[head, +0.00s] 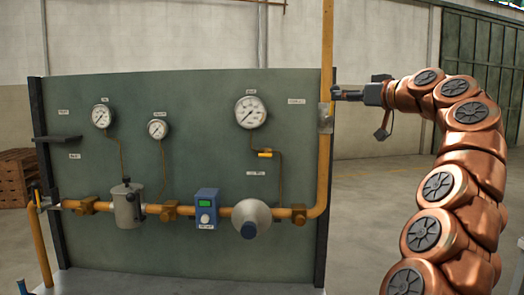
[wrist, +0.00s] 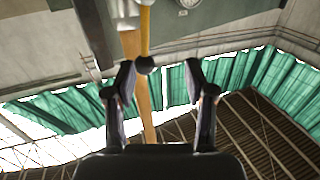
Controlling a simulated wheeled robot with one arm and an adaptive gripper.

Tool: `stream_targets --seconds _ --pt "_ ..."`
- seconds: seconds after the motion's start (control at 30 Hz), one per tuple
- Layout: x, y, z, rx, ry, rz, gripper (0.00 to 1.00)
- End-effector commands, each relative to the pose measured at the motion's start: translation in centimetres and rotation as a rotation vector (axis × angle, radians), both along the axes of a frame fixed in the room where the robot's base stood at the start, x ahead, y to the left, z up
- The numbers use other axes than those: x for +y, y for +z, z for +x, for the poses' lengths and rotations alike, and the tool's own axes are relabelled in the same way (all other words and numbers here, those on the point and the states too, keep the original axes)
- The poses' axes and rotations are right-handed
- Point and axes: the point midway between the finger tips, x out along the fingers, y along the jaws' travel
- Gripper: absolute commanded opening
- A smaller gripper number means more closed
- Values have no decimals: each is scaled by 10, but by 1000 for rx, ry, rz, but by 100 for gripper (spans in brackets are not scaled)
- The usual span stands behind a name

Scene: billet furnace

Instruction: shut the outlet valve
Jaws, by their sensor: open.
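The outlet pipe (head: 327,60) is a yellow upright pipe at the right edge of the green panel. A grey metal fitting (head: 325,118) sits on it beside a small label that looks like "OUTLET"; I take this to be the outlet valve. My gripper (head: 347,94) is just right of the pipe, slightly above the fitting. In the wrist view my gripper (wrist: 162,80) is open. A yellow bar (wrist: 146,25) with a dark round end (wrist: 146,65) reaches between the fingertips, nearer the left finger. It looks like a lever; contact cannot be told.
The panel (head: 200,130) carries gauges (head: 251,112), a blue meter (head: 206,208), a grey round regulator (head: 251,218) and a horizontal yellow pipe. A dark post (head: 325,200) edges the panel at right. Wooden crates (head: 17,178) stand far left. The floor right of the panel is open.

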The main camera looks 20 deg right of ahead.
Motion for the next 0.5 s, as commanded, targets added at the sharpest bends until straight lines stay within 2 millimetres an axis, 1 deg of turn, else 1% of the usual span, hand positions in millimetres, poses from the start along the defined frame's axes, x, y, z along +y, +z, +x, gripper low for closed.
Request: stream_targets --seconds 0.03,0.33,0.5 --pt "9 0 3 13 17 7 54" --pt "53 -13 12 98 95 42 54" --pt "78 -23 16 153 136 58 54"
